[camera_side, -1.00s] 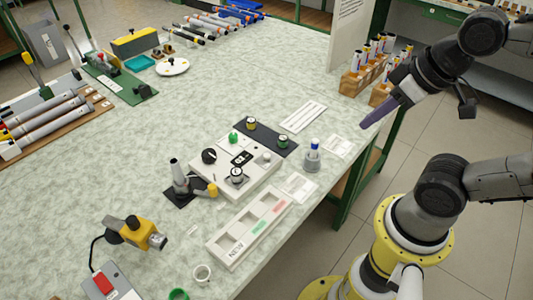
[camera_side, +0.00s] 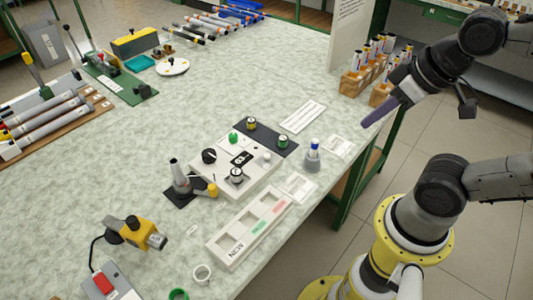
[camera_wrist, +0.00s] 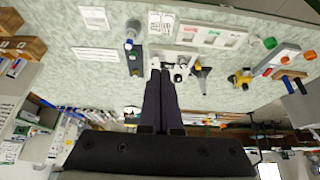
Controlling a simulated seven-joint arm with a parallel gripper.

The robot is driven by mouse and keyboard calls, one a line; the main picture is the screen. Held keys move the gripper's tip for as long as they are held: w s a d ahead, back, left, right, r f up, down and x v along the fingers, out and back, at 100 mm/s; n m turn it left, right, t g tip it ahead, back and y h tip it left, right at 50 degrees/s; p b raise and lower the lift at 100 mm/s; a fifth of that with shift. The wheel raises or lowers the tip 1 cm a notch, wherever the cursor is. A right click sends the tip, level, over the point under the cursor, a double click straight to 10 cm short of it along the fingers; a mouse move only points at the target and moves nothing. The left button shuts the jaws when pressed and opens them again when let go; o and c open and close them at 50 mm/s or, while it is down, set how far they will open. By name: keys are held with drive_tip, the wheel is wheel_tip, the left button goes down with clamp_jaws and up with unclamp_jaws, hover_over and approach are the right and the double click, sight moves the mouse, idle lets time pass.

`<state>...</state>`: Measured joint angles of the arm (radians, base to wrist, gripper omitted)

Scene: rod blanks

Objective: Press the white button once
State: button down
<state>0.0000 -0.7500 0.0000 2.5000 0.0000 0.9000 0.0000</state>
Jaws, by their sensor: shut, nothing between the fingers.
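The white button (camera_side: 267,157) is a small round knob on the right part of a pale control box (camera_side: 222,184) in the side view. My gripper (camera_side: 368,123) is shut and empty, raised off to the right of the box near the table's right edge, apart from the button.
A bottle with a blue cap (camera_side: 313,155) stands between the box and my gripper. A black mat (camera_side: 266,136) with small cylinders lies behind the box. A white tray (camera_side: 230,258) lies in front. Wooden racks of tubes (camera_side: 358,84) stand at the back right.

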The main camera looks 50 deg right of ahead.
idle(0.7)
drive_tip(key=w+d+r+m+t, duration=0.1)
drive_tip(key=w+r+m+t, duration=0.35)
drive_tip(key=w, duration=0.55)
drive_tip(key=m+t, duration=0.1)
drive_tip(key=m, duration=0.2)
hover_over(267, 156)
wheel_tip(267, 156, down, 10)
wheel_tip(267, 156, down, 10)
drive_tip(key=g+y, duration=0.1)
drive_tip(key=g, duration=0.1)
drive_tip(key=shift+s, duration=0.4)
drive_tip(key=shift+d, duration=0.1)
drive_tip(key=shift+f, duration=4.4)
